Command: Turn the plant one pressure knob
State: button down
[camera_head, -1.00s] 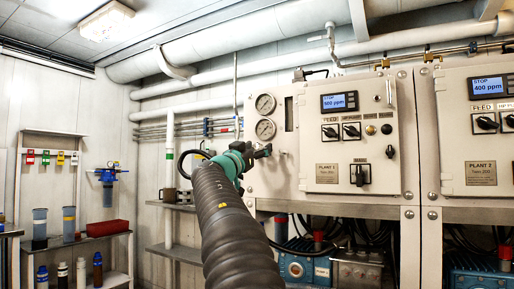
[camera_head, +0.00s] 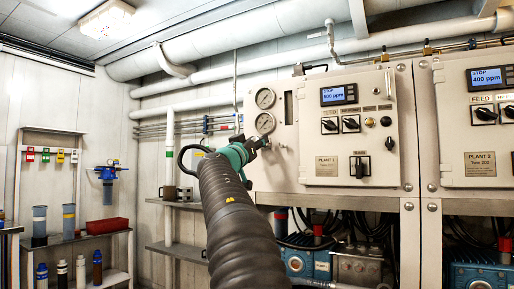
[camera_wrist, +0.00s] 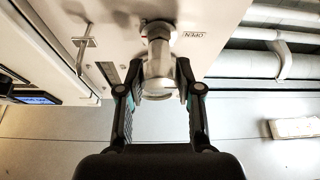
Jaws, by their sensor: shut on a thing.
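The plant one pressure knob (camera_wrist: 157,66) is a pale metallic knob on a short stem, standing out from the panel face in the wrist view. An "OPEN" label (camera_wrist: 188,34) is beside it. My gripper (camera_wrist: 159,82) has one finger on each side of the knob and is shut on it. In the head view my gripper (camera_head: 262,143) is at the left part of the plant 1 panel (camera_head: 300,183), just below two round gauges (camera_head: 265,122). The knob is too small and covered to make out there. The knob's turn angle cannot be told.
The plant 1 display (camera_head: 339,95) and switches are right of my gripper. The plant 2 panel (camera_head: 450,150) is farther right. Pipes (camera_head: 200,60) run above. Shelves with a mug (camera_head: 168,192) are left of the arm. Pumps and hoses sit below the panels.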

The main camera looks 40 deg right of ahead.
jog(key=n+t+y, duration=0.1)
jog(key=n, duration=0.3)
jog(key=shift+t+b, duration=0.35)
jog(key=shift+t, duration=0.05)
jog(key=n, duration=0.2)
jog(key=n+t+y, duration=0.1)
jog(key=n, duration=0.1)
jog(key=shift+r+y+p, duration=0.15)
jog(key=shift+y+p, duration=0.15)
jog(key=shift+p, duration=0.1)
jog(key=n+t+y+p, duration=0.1)
jog(key=n+p, duration=0.1)
jog(key=n, duration=0.1)
jog(key=shift+w+a+n+y, duration=0.1)
jog(key=shift+n+y, duration=0.3)
jog(key=shift+n+p, duration=0.8)
jog(key=shift+n, duration=0.2)
jog(key=shift+f+y, duration=0.2)
jog(key=shift+y, duration=0.2)
jog(key=c, duration=0.7)
grip_release()
jog(key=shift+c, duration=0.2)
